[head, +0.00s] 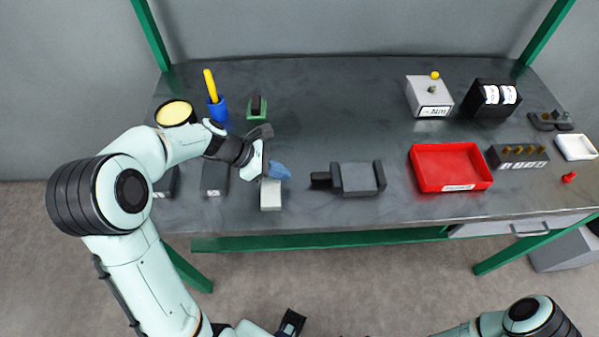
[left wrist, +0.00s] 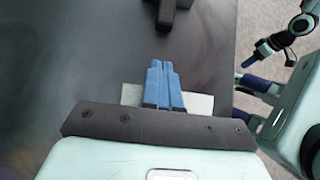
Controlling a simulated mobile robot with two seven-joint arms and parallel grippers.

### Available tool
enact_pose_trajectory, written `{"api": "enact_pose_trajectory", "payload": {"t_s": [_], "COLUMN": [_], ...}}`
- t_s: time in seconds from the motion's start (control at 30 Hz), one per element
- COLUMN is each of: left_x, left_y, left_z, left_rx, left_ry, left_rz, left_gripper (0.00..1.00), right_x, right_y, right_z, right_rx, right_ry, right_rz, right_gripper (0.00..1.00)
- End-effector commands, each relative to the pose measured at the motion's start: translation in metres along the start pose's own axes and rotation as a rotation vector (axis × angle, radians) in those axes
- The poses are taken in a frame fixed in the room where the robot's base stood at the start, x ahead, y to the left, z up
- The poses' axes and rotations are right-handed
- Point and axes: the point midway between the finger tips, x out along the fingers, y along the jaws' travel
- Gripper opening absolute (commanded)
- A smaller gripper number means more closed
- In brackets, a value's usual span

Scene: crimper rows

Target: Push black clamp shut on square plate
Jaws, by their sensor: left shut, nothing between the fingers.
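A pale square plate (head: 270,197) lies near the table's front edge, partly under my left gripper. In the left wrist view its pale surface (left wrist: 200,103) shows on both sides of the fingers. My left gripper (head: 282,171) has blue fingers, which are shut and empty over the plate; I cannot tell whether they touch it. A dark grey block with a black end piece (head: 320,180) lies to the right of the fingers, apart from them. I cannot tell for sure which part is the black clamp. My right gripper (left wrist: 264,48) seems to show small at the right of the left wrist view.
A red tray (head: 450,185) and a dark block with brass knobs (head: 517,164) stand at the right. A blue cup with a yellow stick (head: 216,108) and a green-based block (head: 257,113) stand behind my left arm. The table's back middle is clear.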

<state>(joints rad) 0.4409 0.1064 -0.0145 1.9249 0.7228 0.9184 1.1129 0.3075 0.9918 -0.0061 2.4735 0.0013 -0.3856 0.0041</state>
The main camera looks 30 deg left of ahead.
Motion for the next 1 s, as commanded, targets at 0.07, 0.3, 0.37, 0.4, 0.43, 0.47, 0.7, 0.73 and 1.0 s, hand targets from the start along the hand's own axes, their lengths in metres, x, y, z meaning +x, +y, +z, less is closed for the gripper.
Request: {"api": "enact_pose_trajectory", "payload": {"t_s": [0.07, 0.3, 0.37, 0.4, 0.43, 0.47, 0.7, 0.73, 1.0], "left_x": [0.017, 0.036, 0.038, 0.039, 0.040, 0.040, 0.040, 0.040, 0.055], "left_y": [-0.002, 0.000, 0.000, 0.000, 0.000, 0.000, 0.000, 0.000, -0.001], "left_z": [0.000, 0.025, 0.027, 0.028, 0.028, 0.029, 0.029, 0.029, 0.045], "left_rx": [0.000, 0.002, 0.001, 0.001, 0.001, 0.001, 0.001, 0.001, 0.002], "left_ry": [-0.001, 0.000, 0.000, 0.000, 0.000, 0.000, 0.000, 0.000, -0.002], "left_rz": [-0.005, -0.001, -0.001, -0.001, 0.000, 0.000, 0.000, 0.000, -0.003], "left_gripper": [0.00, 0.00, 0.00, 0.00, 0.00, 0.00, 0.00, 0.00, 0.00], "right_x": [0.003, -0.003, -0.003, -0.003, -0.003, -0.003, -0.003, -0.003, -0.015], "right_y": [0.001, -0.001, -0.002, -0.002, -0.002, -0.002, -0.002, -0.002, -0.007], "right_z": [0.000, -0.001, -0.001, -0.001, -0.001, -0.001, -0.001, -0.001, -0.004], "right_rx": [0.000, -0.001, -0.001, -0.001, -0.001, -0.001, -0.001, -0.001, -0.003], "right_ry": [-0.001, 0.002, 0.002, 0.002, 0.002, 0.002, 0.002, 0.002, 0.008], "right_rz": [0.000, -0.001, -0.001, -0.001, -0.001, -0.001, -0.001, -0.001, -0.003], "right_gripper": [0.43, 0.43, 0.43, 0.43, 0.43, 0.43, 0.43, 0.43, 0.43]}}
